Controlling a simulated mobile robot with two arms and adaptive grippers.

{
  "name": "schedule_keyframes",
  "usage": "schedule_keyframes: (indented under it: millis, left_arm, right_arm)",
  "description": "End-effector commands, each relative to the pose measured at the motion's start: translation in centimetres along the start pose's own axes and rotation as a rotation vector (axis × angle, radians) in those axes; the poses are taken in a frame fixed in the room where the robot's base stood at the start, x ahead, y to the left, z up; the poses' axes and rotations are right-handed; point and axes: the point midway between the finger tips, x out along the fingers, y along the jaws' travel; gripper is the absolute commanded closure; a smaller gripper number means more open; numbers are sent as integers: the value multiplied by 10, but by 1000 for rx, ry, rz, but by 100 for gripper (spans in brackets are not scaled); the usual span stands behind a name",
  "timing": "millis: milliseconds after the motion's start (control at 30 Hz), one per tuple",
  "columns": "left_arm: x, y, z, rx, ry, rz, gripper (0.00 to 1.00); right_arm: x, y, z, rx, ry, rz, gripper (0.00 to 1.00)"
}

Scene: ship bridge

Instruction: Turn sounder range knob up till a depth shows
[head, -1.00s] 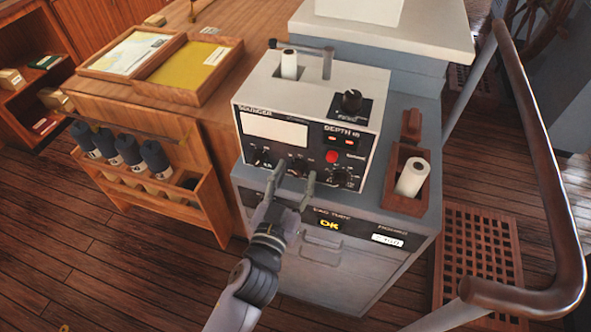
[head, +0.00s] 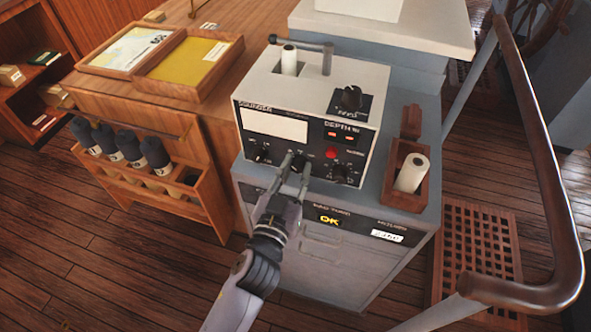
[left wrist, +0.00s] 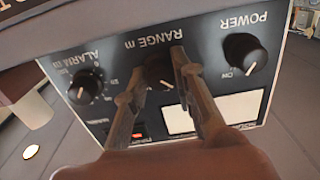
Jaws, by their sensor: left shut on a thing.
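The sounder (head: 365,110) is a white box with a black front panel on a grey cabinet. Its range knob (left wrist: 158,72), under the label "RANGE m", is the middle one of the lower row; the left wrist view shows the panel upside down. My left gripper (head: 296,164) reaches up from below, its two fingers (left wrist: 157,66) on either side of this knob and shut on it. The fingers partly cover the knob and its scale. Below "DEPTH m" are two small orange-lit marks (head: 340,137); I cannot read a depth figure. The white screen (head: 275,126) looks blank. My right gripper is out of view.
The power knob (left wrist: 245,54) and alarm knob (left wrist: 87,86) flank the range knob closely. Another knob (head: 351,98) and a paper roll (head: 289,60) sit on top. A wooden holder (head: 405,198) stands right of the sounder. A curved handrail (head: 545,160) is farther right.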

Motion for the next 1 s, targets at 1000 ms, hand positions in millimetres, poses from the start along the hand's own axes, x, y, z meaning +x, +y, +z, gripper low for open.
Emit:
schedule_keyframes:
  millis: [1000]
  left_arm:
    - [0, 0, -1, 463, 0, 0, 100]
  right_arm:
    - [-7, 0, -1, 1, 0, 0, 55]
